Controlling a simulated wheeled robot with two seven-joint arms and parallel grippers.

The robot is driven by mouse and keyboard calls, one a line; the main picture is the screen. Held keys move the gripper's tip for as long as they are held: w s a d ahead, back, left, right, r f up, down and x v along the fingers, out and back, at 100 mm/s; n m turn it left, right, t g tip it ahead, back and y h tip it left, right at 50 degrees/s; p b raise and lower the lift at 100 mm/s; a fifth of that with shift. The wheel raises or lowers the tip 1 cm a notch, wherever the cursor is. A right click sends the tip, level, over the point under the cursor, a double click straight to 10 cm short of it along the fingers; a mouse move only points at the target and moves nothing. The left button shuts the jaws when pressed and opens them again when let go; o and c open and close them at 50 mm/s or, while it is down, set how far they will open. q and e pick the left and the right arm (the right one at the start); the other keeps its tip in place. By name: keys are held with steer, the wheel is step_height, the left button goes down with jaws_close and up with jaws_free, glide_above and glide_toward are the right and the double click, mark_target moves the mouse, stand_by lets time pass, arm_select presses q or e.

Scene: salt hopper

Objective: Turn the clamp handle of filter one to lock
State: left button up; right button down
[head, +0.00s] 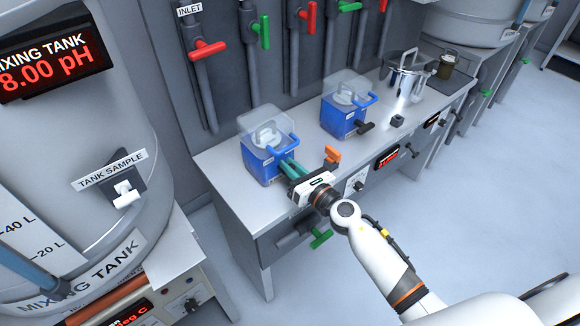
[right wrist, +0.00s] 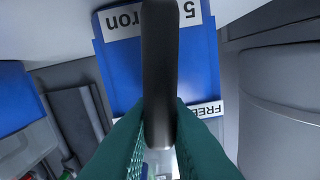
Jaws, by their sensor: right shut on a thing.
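Two blue filter boxes with clear covers and blue top handles stand on the grey bench. My right gripper (head: 287,166) is at the front right side of the nearer box (head: 258,166). Its teal fingers are shut on a black clamp handle (right wrist: 160,75), which runs lengthwise up the right wrist view. Behind the handle is the box's blue face (right wrist: 122,75), with a label partly reading "5" and "ron" and another reading "FREE". The farther box (head: 338,121) has a black clamp handle (head: 365,127) at its front. My left gripper is not in view.
An orange handle (head: 332,154) is just right of my right gripper. A metal pot (head: 405,80) and a dark jar (head: 446,67) stand at the bench's far end. Red and green valve handles line the wall. The mixing tank (head: 60,130) is at left.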

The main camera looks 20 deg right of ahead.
steer(key=m, duration=0.3)
steer(key=shift+w+d+f+m, duration=0.15)
steer(key=shift+d+m, duration=0.15)
steer(key=shift+d, duration=0.1)
steer(key=m, duration=0.4)
steer(key=shift+w+d+f+m+p, duration=0.1)
steer(key=shift+d+f+m+p, duration=0.2)
steer(key=shift+d+f, duration=0.05)
steer(key=m, duration=0.3)
steer(key=shift+w+d+f+m, duration=0.1)
steer(key=shift+d+f+m, duration=0.1)
steer(key=shift+f+m, duration=0.15)
steer(key=shift+d+f+m+p, duration=0.1)
steer(key=shift+f+m+p, duration=0.15)
steer(key=shift+m, duration=0.65)
steer(key=shift+f+m+p, duration=0.1)
steer(key=shift+f+m, duration=0.1)
steer(key=shift+m, duration=0.65)
steer(key=c, duration=1.4)
jaws_free()
